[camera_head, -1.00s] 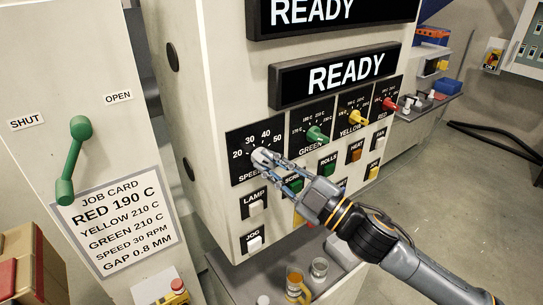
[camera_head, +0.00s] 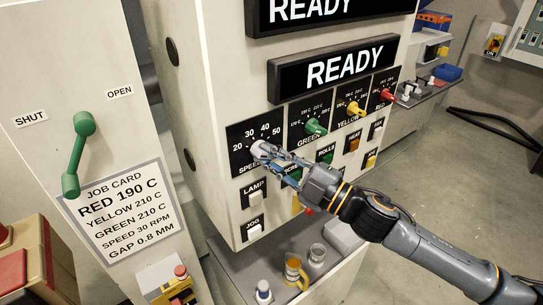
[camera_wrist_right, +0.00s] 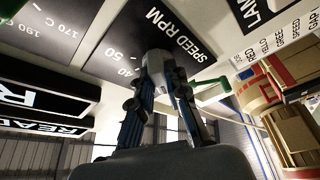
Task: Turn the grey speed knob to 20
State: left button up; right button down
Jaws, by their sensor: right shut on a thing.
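The grey speed knob (camera_head: 261,148) sits on the black dial plate (camera_head: 239,133) marked 20, 30, 40 and 50, with SPEED below it. My right gripper (camera_head: 273,156) reaches it from the lower right and is shut on it. In the right wrist view the two fingers (camera_wrist_right: 165,85) lie on either side of the knob (camera_wrist_right: 161,62), in front of the SPEED RPM label. The fingers cover part of the knob, and I cannot tell which number it points to. My left gripper is not in view.
Green (camera_head: 315,127), yellow (camera_head: 355,108) and red (camera_head: 387,95) knobs stand to the right on the same panel. LAMP (camera_head: 255,199) and JOG (camera_head: 254,233) switches sit below. A shelf with an orange mug (camera_head: 294,272) lies underneath. A green lever (camera_head: 77,155) is at left.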

jog(key=c, duration=1.3)
grip_release()
jog(key=shift+s+d+f, duration=0.15)
jog(key=shift+s+d, duration=0.1)
jog(key=shift+d, duration=0.2)
jog(key=v, duration=1.1)
jog(key=shift+a, duration=0.1)
